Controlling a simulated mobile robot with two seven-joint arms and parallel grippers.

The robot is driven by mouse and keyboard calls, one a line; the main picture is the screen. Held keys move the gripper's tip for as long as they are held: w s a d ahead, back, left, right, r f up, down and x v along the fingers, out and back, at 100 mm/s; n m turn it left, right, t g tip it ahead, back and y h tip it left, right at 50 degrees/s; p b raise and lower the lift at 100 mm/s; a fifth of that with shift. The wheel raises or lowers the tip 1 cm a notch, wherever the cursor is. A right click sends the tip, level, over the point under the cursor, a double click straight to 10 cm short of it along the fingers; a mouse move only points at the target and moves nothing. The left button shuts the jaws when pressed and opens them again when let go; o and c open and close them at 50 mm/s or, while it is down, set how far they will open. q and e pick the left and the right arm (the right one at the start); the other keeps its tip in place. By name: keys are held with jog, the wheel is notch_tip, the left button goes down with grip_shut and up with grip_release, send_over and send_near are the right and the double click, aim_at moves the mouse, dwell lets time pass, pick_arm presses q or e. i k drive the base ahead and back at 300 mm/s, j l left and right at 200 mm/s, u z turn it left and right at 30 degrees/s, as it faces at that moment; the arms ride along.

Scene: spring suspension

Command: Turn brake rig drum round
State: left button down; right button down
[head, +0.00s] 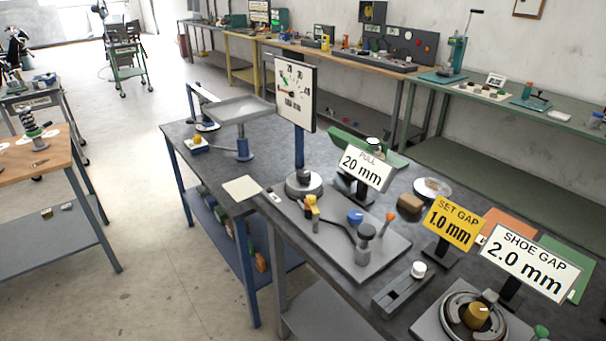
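The brake rig drum (457,319) is a round dark ring with a pale rim on a grey plate at the bottom right of the head view. A brass-coloured knob (476,315) stands at its middle, and the plate's lower part is cut off by the picture edge. A white sign (522,264) reading "SHOE GAP 2.0 mm" stands behind it. A yellow sign (451,222) reading "SET GAP 1.0 mm" stands farther back. Neither of my grippers shows in this view.
A grey block with a white knob (403,288) lies left of the drum. Behind it are a grey plate with a lever (363,246), a "PULL 20 mm" sign (366,168) and a dial gauge (296,93). Open floor (170,265) lies left of the bench.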

aim_at(300, 184)
jog(key=i+j+z, duration=0.1)
jog(key=z, duration=0.65)
jog(key=j+z, duration=0.35)
jog(key=i+j+z, duration=0.1)
jog(key=j+z, duration=0.2)
jog(key=j, duration=0.2)
jog(key=j+z, duration=0.25)
jog(key=j, duration=0.6)
